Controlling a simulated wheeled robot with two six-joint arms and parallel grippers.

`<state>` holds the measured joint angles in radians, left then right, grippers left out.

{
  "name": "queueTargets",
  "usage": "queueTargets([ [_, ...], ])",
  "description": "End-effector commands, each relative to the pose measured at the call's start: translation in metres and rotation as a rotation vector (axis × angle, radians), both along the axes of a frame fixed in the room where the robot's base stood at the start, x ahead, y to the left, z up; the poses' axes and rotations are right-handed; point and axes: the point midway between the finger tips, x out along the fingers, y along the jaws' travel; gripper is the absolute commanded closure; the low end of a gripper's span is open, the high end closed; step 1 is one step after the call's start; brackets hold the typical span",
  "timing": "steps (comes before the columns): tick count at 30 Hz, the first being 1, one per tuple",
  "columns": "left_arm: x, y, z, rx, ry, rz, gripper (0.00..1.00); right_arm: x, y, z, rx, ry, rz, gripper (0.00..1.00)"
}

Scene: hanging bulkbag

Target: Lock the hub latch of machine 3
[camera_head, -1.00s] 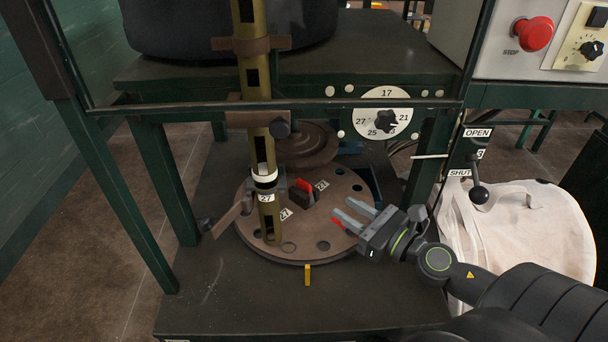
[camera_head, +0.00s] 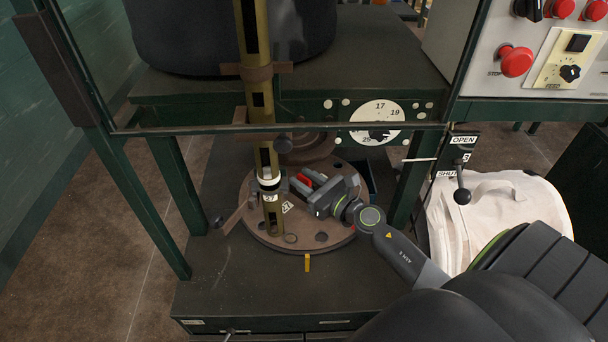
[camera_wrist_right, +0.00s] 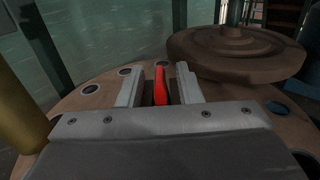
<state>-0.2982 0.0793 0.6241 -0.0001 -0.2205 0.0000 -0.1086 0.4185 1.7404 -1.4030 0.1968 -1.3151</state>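The hub latch shows as a red lever (camera_head: 305,179) near the middle of the round brown turntable (camera_head: 258,233). My right gripper (camera_head: 306,183) reaches in from the right, low over the turntable, with its fingers at the lever. In the right wrist view the red lever (camera_wrist_right: 160,86) stands between the two grey fingers (camera_wrist_right: 160,88), with a visible gap to each, so the gripper is open around it. The lever's base is partly hidden by the gripper. My left gripper is not in view.
An olive post (camera_head: 264,158) rises just left of the latch. A yellow pointer (camera_head: 307,262) marks the turntable's front edge. A round dial (camera_head: 377,112) and a green crossbar (camera_head: 300,129) are above. A white bag (camera_head: 500,215) stands at right, below a black handle (camera_head: 462,196).

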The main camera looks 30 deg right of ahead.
Motion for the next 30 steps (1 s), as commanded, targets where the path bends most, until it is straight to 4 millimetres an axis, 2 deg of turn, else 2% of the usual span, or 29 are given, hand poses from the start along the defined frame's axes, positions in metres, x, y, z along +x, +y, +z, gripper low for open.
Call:
queueTargets([
  [11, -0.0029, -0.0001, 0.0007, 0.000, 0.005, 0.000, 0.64, 0.0050, 0.0011, -0.0003, -0.001, 0.001, 0.000, 0.68],
  [18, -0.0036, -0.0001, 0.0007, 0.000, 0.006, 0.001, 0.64, 0.0048, 0.0010, -0.0002, -0.001, 0.001, 0.000, 1.00],
  [25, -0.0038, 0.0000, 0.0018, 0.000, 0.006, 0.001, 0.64, 0.0048, 0.0010, 0.0003, 0.000, 0.001, -0.004, 1.00],
  [30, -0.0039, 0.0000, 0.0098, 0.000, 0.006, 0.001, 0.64, 0.0050, 0.0014, 0.0023, 0.002, 0.000, -0.040, 1.00],
])
